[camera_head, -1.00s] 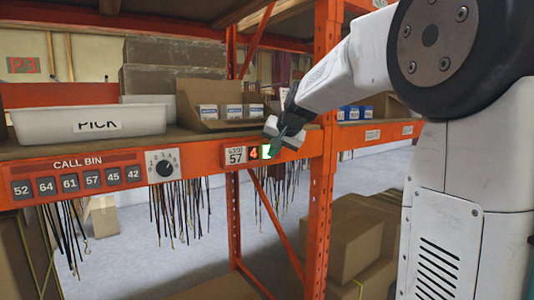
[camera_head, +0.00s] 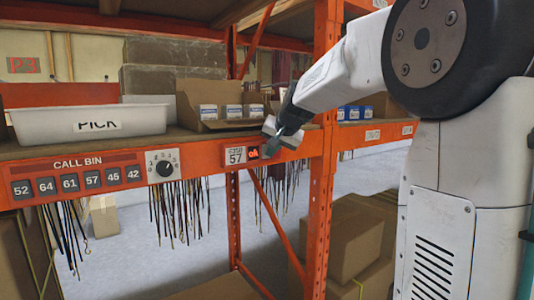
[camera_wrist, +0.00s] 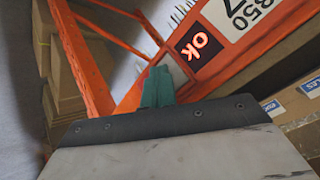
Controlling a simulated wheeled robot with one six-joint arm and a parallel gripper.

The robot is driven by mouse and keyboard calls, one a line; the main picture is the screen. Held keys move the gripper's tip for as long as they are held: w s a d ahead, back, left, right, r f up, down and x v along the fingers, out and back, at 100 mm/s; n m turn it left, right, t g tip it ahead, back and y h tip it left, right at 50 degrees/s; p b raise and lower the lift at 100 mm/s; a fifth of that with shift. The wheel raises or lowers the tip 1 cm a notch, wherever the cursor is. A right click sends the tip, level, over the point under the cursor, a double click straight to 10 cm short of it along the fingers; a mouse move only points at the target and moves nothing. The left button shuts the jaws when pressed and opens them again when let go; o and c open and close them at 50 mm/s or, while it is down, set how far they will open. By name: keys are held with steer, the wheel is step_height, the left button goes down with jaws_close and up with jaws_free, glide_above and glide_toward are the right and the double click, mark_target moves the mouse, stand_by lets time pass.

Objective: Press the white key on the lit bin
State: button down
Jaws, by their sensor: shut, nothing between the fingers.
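The display also shows in the wrist view (camera_wrist: 199,47). My gripper (camera_head: 268,150) is at the display's right end, its dark green fingers shut and empty. In the wrist view the fingertips (camera_wrist: 158,74) are at the module beside the display. They cover most of the key; a pale patch (camera_wrist: 178,75) shows beside them. I cannot tell whether they touch it.
An open cardboard bin (camera_head: 215,112) with blue-and-white boxes stands above the module. A white PICK tray (camera_head: 90,122) is at left. The CALL BIN panel (camera_head: 78,176) and a dial (camera_head: 164,168) are on the beam. Dark cords hang below it. An orange upright (camera_head: 318,215) stands at right.

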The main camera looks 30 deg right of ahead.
steer(key=shift+s, duration=0.8)
steer(key=shift+s, duration=0.1)
steer(key=s, duration=0.4)
steer(key=shift+s+d, duration=0.1)
steer(key=shift+s, duration=0.3)
stand_by(0.5)
steer(key=s+a+f+n+g, duration=0.2)
steer(key=s+a+f, duration=0.3)
steer(key=s, duration=0.6)
steer(key=s+a+f+n+g, duration=0.3)
steer(key=s+a+f, duration=0.2)
steer(key=s, duration=0.6)
steer(key=s+a+f+n+g, duration=0.2)
steer(key=s+a+f, duration=0.4)
steer(key=s+a, duration=0.3)
steer(key=shift+s+n+g+y, duration=0.3)
steer(key=shift+s+n, duration=0.3)
steer(key=shift+s, duration=0.35)
